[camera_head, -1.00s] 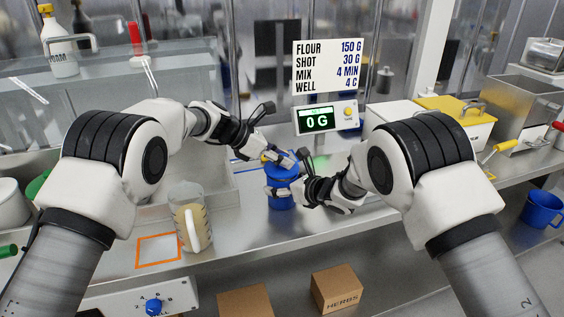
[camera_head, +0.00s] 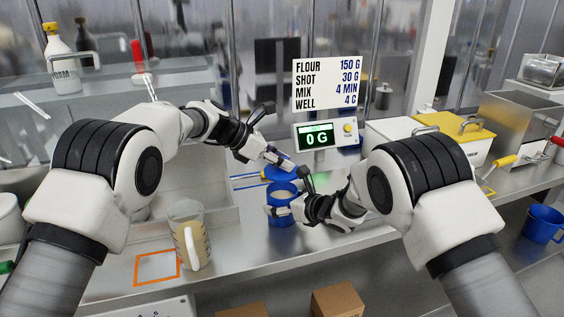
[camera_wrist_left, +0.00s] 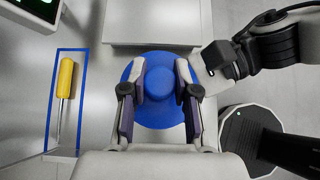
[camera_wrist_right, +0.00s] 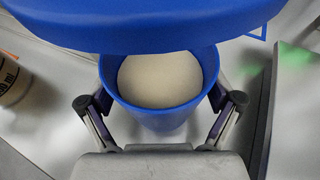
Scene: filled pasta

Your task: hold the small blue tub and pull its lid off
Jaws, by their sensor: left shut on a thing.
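The small blue tub (camera_head: 282,216) stands upright on the steel counter, open at the top, with pale powder (camera_wrist_right: 160,80) inside. My right gripper (camera_head: 292,206) has a finger on each side of the tub, just below its rim, and is shut on it; both fingers show in the right wrist view (camera_wrist_right: 162,106). The round blue lid (camera_head: 277,175) is off the tub and hangs above its rim, toward the back. My left gripper (camera_head: 283,166) is shut on the lid's knob (camera_wrist_left: 160,84). The lid covers the tub in the left wrist view.
A beaker (camera_head: 188,235) of pale contents stands left of the tub, by an orange square outline (camera_head: 157,267). Behind are a scale display (camera_head: 318,139) and a recipe sign (camera_head: 326,82). A yellow-handled tool (camera_wrist_left: 65,80) lies within a blue outline. Counter in front of the tub is clear.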

